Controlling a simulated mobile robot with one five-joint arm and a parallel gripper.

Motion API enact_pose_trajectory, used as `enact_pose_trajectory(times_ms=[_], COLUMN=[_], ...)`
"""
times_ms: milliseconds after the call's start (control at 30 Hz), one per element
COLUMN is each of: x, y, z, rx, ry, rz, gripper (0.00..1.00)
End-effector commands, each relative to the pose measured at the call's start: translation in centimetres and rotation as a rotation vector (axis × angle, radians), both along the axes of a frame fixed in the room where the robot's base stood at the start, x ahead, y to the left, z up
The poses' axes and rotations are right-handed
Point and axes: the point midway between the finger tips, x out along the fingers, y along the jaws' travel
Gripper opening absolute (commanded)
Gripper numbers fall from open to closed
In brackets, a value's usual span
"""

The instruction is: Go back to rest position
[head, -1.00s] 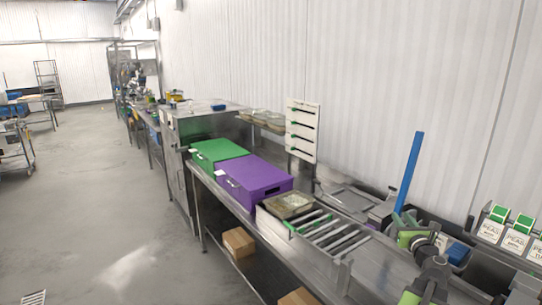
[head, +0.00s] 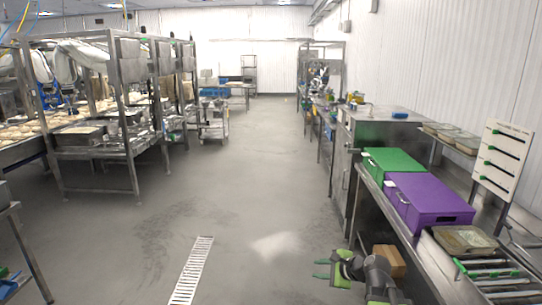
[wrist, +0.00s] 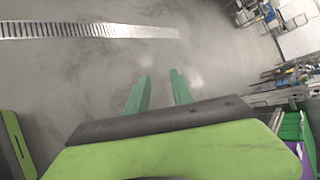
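My gripper (head: 320,269) shows at the lower middle of the head view, over the floor and left of the steel counter (head: 378,202). Its two green fingers point left and stand apart with nothing between them. In the wrist view my gripper (wrist: 160,88) also has its green fingers apart, with bare grey floor behind them.
On the counter stand a green box (head: 393,161), a purple box (head: 428,199) and a tray (head: 464,239) beside a roller rack. A cardboard box (head: 389,260) sits below. Steel racks (head: 125,120) stand at left. The aisle floor (head: 250,170) between is clear.

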Motion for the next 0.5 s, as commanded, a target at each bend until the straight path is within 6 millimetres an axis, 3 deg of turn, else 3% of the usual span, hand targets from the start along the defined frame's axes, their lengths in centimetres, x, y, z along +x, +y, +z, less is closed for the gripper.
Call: enact_pose_trajectory(times_ms=[33, 100, 200, 233, 333, 400, 500], x=[-1.0, -2.7, -6.1, -7.3, -10.5, -12.3, -14.2], y=[3.2, 6.5, 9.6, 9.8, 6.5, 4.0, 1.8], z=[-1.2, -2.9, -5.7, -6.6, -8.6, -9.2, -9.5], rx=[-0.088, -0.228, -0.471, -0.556, -0.788, -0.902, -0.989], ry=[0.011, 0.024, 0.047, 0.058, 0.118, 0.162, 0.202], rz=[0.112, 0.275, 0.561, 0.658, 0.922, 1.084, 1.282], gripper=[0.29, 0.29, 0.29, 0.29, 0.29, 0.29, 0.29])
